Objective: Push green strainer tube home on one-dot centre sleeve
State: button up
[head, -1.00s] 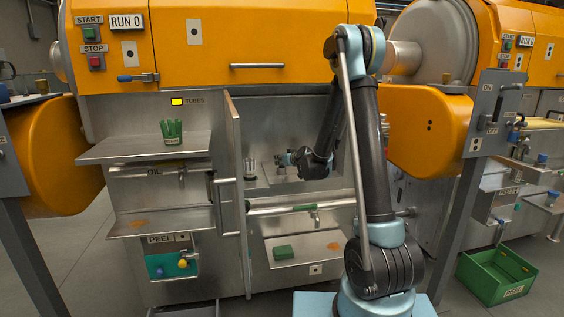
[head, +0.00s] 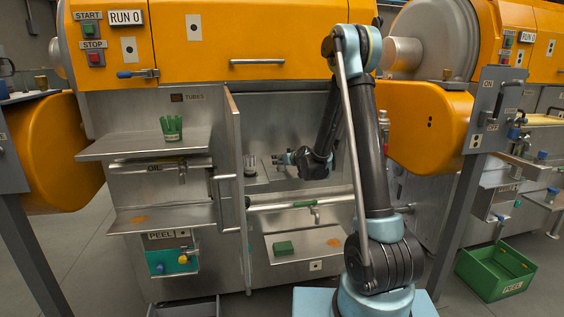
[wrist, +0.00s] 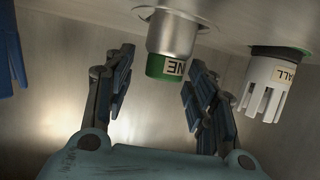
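In the wrist view, a green strainer tube (wrist: 168,67) shows as a short green end with a pale label, partly readable as "NE". It sits in a metal sleeve (wrist: 177,33) on the wall; how deep it is seated I cannot tell, and no dot is readable. My gripper (wrist: 160,62) is open, its dark fingers apart on either side of the tube's end, with visible gaps. In the head view, my gripper (head: 282,160) is small, inside the open bay, and the tube is too small to make out.
A white slotted part (wrist: 265,88) labelled "ALL" hangs from a green-ringed mount close to the right finger. A blue part (wrist: 11,50) is at the left edge. The open door (head: 236,185) stands left of the bay.

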jog(key=shift+s, duration=0.1)
jog(key=v, duration=1.1)
jog(key=shift+s+d+r, duration=0.1)
jog(key=shift+s+d, duration=0.15)
jog(key=shift+s, duration=0.05)
jog(key=s+d+f+m+g+h, duration=0.1)
jog(key=s+d, duration=0.6)
jog(key=s, duration=0.7)
jog(key=s+d+f+m+g+h, duration=0.2)
jog(key=s+d+g, duration=0.3)
jog(key=s, duration=0.9)
jog(key=s+d+f+m+g+h, duration=0.2)
jog(key=s+d, duration=0.7)
jog(key=s, duration=0.6)
jog(key=shift+d+f+m+g+h, duration=0.25)
jog(key=shift+m+g+h, duration=0.25)
jog(key=shift+g+h, duration=0.5)
